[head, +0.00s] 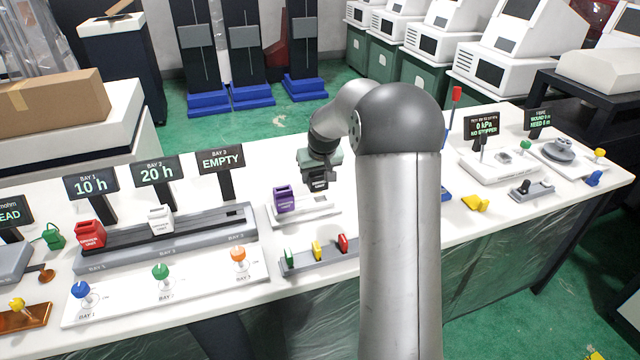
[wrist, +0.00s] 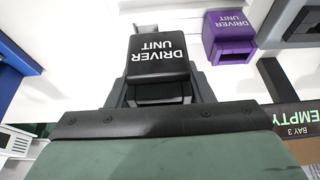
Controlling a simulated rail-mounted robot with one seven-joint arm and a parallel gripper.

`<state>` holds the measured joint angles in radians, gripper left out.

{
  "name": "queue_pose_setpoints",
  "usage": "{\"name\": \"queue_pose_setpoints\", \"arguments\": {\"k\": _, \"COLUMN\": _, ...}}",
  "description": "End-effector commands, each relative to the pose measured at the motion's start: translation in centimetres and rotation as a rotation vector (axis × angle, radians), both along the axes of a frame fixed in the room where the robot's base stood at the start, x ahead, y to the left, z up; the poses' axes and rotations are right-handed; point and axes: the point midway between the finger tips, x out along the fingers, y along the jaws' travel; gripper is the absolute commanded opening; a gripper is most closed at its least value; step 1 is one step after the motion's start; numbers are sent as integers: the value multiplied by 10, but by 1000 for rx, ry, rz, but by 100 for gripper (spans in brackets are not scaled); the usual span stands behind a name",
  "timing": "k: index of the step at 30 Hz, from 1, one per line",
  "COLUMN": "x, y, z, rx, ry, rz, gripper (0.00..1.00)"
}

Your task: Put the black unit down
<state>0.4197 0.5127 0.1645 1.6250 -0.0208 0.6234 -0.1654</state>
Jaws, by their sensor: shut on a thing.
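The black unit (wrist: 158,60), a small block with white "DRIVER UNIT" lettering, sits between the fingers of my gripper (wrist: 160,88) in the wrist view. In the head view, my gripper (head: 318,178) is shut on the black unit (head: 317,185), over the right part of a small white stand (head: 306,212). The purple unit (head: 285,199) stands beside it on that stand, to the left. It also shows in the wrist view (wrist: 230,38). I cannot tell whether the black unit touches the stand.
A grey rack (head: 180,245) holds a red unit (head: 90,234) in bay 1 and a white unit (head: 161,220) in bay 2. Bay 3 has no unit, and its sign (head: 220,161) reads EMPTY. A strip with green, yellow and red pieces (head: 317,257) lies in front of the stand.

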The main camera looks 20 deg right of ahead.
Motion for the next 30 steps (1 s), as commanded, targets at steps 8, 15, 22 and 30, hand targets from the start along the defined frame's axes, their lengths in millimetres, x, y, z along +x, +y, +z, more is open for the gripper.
{"name": "queue_pose_setpoints", "arguments": {"k": 8, "x": 20, "y": -17, "z": -29, "rx": -1, "ry": -2, "rz": 1, "gripper": 21}}
{"name": "queue_pose_setpoints", "arguments": {"k": 15, "x": 24, "y": -20, "z": -53, "rx": 1, "ry": 2, "rz": 0, "gripper": 21}}
{"name": "queue_pose_setpoints", "arguments": {"k": 22, "x": 24, "y": -21, "z": -67, "rx": -1, "ry": -3, "rz": 1, "gripper": 21}}
{"name": "queue_pose_setpoints", "arguments": {"k": 30, "x": 24, "y": -20, "z": -72, "rx": -1, "ry": -2, "rz": 1, "gripper": 50}}
